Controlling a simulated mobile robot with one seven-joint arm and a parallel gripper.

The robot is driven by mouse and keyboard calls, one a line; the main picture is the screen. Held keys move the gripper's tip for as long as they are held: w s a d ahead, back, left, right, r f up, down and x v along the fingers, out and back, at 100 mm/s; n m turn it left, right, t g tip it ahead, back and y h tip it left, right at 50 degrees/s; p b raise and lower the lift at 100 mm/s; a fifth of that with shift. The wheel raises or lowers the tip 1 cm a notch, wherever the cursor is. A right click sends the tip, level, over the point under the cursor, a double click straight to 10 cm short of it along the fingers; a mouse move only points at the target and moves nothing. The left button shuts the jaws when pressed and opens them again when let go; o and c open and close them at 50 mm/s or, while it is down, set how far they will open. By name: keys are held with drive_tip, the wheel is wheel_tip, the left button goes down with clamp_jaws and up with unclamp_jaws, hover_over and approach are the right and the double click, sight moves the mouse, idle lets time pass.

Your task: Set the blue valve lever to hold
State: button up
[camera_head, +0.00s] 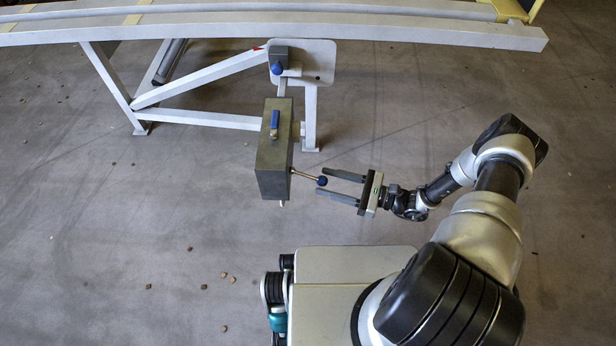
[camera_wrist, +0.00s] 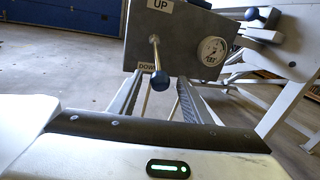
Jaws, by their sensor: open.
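The valve lever is a metal rod with a blue ball knob (camera_head: 322,180) on the right face of a grey box (camera_head: 272,160). In the wrist view the lever (camera_wrist: 160,80) juts out toward me between an "UP" label (camera_wrist: 160,4) above and a "DOWN" label (camera_wrist: 147,67) below. No "hold" label is legible. My gripper (camera_head: 321,182) is open, with its fingers pointing left at the box. The knob shows between the fingertips in both views, apart from both fingers as far as I can tell. Their tips are partly hidden in the wrist view.
A round gauge (camera_wrist: 211,51) sits beside the lever. A blue handle (camera_head: 275,123) is on the box top. Another blue knob (camera_head: 277,67) is on a plate of the white steel frame (camera_head: 200,120) behind.

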sight(316, 180)
drive_tip(key=x, duration=0.6)
drive_tip(key=shift+w+a, duration=0.1)
drive_tip(key=shift+a, duration=0.25)
clamp_jaws()
